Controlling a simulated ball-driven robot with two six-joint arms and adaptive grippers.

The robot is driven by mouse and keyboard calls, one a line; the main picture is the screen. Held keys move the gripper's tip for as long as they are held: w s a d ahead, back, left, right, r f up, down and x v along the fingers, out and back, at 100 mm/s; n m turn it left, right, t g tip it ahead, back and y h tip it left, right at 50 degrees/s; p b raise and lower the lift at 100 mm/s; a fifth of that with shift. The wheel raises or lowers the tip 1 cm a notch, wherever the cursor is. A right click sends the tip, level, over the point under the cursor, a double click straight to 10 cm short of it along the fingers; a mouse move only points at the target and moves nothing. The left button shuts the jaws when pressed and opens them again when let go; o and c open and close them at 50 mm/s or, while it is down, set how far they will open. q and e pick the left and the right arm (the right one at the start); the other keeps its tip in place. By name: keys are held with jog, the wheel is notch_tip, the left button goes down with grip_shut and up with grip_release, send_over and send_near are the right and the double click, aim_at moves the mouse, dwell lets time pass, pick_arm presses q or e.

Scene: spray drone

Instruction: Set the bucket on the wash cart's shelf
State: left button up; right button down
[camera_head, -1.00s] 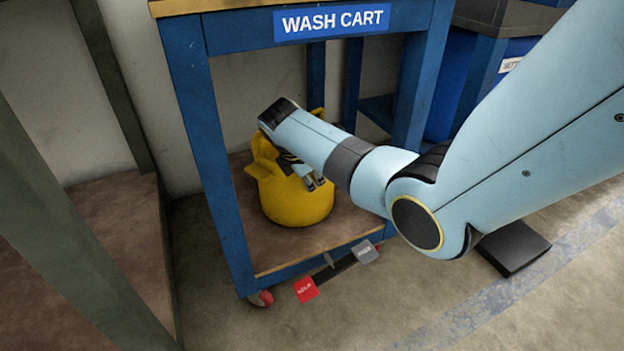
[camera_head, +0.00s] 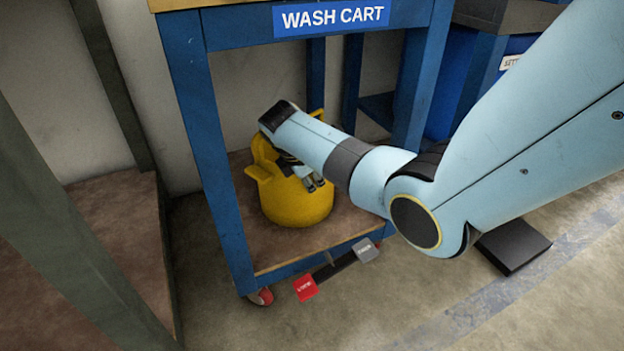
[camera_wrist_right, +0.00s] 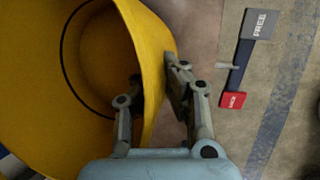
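The yellow bucket (camera_head: 296,205) stands upright on the lower shelf (camera_head: 285,247) of the blue wash cart (camera_head: 212,150). My right gripper (camera_head: 314,184) is at its rim, reaching in from the right. In the right wrist view, the bucket (camera_wrist_right: 40,85) fills the left side. The right gripper's fingers (camera_wrist_right: 154,88) straddle the bucket wall, one inside the opening and one outside. Whether both fingers press on the wall is unclear. My left gripper is in neither view.
A red pedal (camera_head: 305,288) and a grey pedal (camera_head: 366,250) sit low at the cart's front. Cart legs flank the shelf opening. A blue bin (camera_head: 452,85) stands behind at right, and a dark flat block (camera_head: 513,246) lies on the floor.

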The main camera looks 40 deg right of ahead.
jog(key=c, duration=1.4)
grip_release()
notch_tip(320, 180, up, 10)
